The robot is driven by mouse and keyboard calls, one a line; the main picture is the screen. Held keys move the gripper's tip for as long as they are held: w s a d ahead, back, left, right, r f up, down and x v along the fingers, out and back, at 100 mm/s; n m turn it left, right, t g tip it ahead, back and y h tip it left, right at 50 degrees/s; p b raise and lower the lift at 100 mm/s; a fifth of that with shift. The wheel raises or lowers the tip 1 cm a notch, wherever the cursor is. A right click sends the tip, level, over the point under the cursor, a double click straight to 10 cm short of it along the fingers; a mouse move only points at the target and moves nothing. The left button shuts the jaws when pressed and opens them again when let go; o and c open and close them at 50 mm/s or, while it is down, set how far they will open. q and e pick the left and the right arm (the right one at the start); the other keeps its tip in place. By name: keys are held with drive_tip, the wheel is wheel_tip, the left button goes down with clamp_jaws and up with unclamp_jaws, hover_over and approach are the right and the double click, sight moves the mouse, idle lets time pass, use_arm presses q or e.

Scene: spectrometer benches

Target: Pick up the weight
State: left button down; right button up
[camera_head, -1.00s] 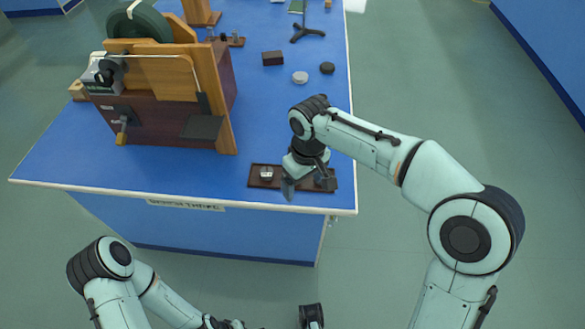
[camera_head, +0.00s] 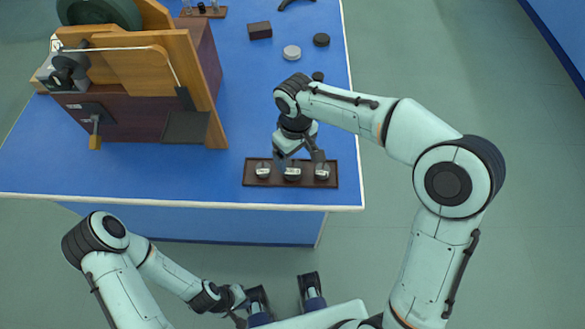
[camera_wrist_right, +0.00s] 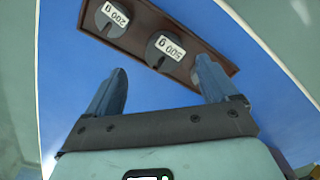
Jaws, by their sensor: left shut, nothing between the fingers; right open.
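A dark tray (camera_head: 249,183) near the table's front edge holds a left weight (camera_head: 263,171), a middle weight (camera_head: 292,174) and a right weight (camera_head: 322,172). Their labels are unreadable in the head view. In the right wrist view, one reads 200 g (camera_wrist_right: 112,18) and the middle one 500 g (camera_wrist_right: 166,50); the third is mostly hidden behind a finger. My right gripper (camera_head: 299,160) is open over the tray. In the wrist view its fingers (camera_wrist_right: 162,78) point toward the 500 g weight, with nothing held. My left gripper (camera_head: 240,302) is shut and empty, low in front of the table.
A large wooden apparatus (camera_head: 150,125) with a green wheel stands on the left of the blue table (camera_head: 235,110). A dark block (camera_head: 260,30), a grey disc (camera_head: 291,52) and a black disc (camera_head: 321,40) lie behind the tray. Bare tabletop surrounds the tray.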

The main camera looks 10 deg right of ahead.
sight(293, 167)
drive_tip(key=shift+a+f+b, duration=0.15)
drive_tip(key=shift+f, duration=1.2)
drive_tip(key=shift+a+f+b, duration=0.15)
drive_tip(key=shift+f, duration=1.2)
drive_tip(key=c, duration=1.6)
drive_tip(key=shift+o, duration=0.2)
drive_tip(key=shift+r, duration=0.15)
wheel_tip(293, 167, up, 20)
drive_tip(key=p, duration=0.3)
